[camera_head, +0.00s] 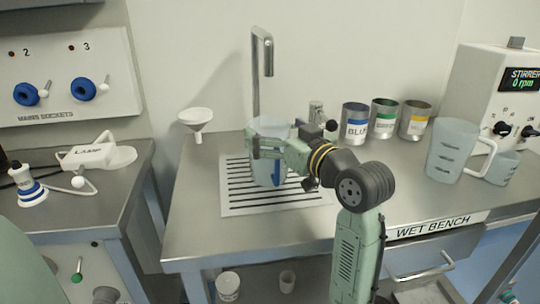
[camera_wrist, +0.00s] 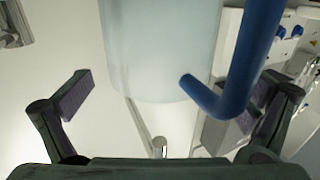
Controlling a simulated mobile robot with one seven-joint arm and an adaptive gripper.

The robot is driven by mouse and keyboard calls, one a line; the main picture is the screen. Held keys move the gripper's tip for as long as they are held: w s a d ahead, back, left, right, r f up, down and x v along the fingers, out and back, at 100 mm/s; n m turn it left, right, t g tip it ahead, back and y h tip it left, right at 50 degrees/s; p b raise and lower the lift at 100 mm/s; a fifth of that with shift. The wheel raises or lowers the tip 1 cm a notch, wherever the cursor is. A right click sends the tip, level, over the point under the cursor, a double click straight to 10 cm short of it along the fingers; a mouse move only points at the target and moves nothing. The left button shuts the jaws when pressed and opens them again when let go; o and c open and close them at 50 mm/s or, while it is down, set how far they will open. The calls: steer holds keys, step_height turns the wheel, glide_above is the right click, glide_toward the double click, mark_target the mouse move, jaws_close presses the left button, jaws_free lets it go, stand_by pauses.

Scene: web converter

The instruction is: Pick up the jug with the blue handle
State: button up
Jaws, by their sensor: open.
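The translucent pale jug (camera_head: 265,176) stands upright on the slotted drain grate of the wet bench, under the tap. Its blue handle (camera_head: 279,183) shows low on its front side, partly covered by my gripper. My gripper (camera_head: 258,146) is at the jug's upper half, with a finger across its near side. In the wrist view, my gripper (camera_wrist: 172,98) is open. The jug (camera_wrist: 160,50) lies between the spread fingers, with the blue handle (camera_wrist: 245,70) towards the right finger. I cannot tell whether either finger touches the jug.
The tap (camera_head: 257,80) rises close behind the jug. A white funnel (camera_head: 196,122) is to the left. Blue, green and yellow labelled tins (camera_head: 355,124) stand behind right. A white-handled jug (camera_head: 450,150) and the stirrer (camera_head: 495,85) are at the right. The bench front is clear.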

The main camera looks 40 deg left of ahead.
steer(key=c, duration=2)
